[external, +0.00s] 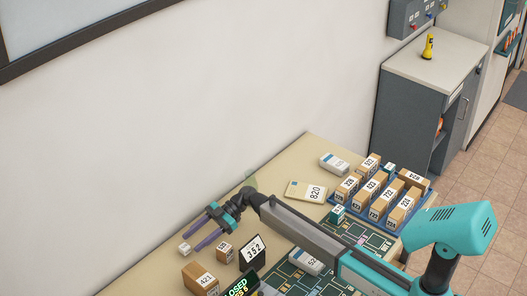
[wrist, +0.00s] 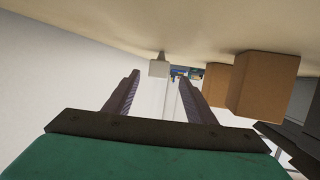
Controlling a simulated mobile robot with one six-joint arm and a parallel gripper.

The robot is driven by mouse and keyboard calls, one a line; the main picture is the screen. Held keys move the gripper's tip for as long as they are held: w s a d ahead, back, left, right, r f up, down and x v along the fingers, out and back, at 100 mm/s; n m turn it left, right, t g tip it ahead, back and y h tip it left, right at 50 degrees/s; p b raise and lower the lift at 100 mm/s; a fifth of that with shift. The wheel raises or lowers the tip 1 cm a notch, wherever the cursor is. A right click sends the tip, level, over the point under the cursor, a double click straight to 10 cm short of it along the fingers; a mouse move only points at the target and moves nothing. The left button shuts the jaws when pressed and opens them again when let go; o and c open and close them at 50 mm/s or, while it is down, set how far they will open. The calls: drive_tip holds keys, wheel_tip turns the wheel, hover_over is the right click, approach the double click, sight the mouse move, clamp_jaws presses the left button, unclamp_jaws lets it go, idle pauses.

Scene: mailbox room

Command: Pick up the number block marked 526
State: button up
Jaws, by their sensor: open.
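A pale block (external: 306,262) with a label starting "52" lies on the table beside my arm. The end of its number is too small or covered to read, so I cannot tell whether it is 526. My gripper (external: 188,242) is open and empty near the table's left part, its purple fingers pointing to the lower left. In the wrist view, my gripper (wrist: 158,77) has its fingers spread.
Near my gripper are a small brown box (external: 224,252), a larger box (external: 200,279) and a dark "352" sign (external: 252,252). A blue tray (external: 340,203) of numbered boxes stands at the right, with a flat 820 block (external: 306,190) beside it. The wall borders the table.

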sight(185, 251)
drive_tip(key=shift+p+x, duration=0.4)
drive_tip(key=shift+x, duration=1.25)
drive_tip(key=shift+r, duration=0.1)
drive_tip(key=c, duration=1.2)
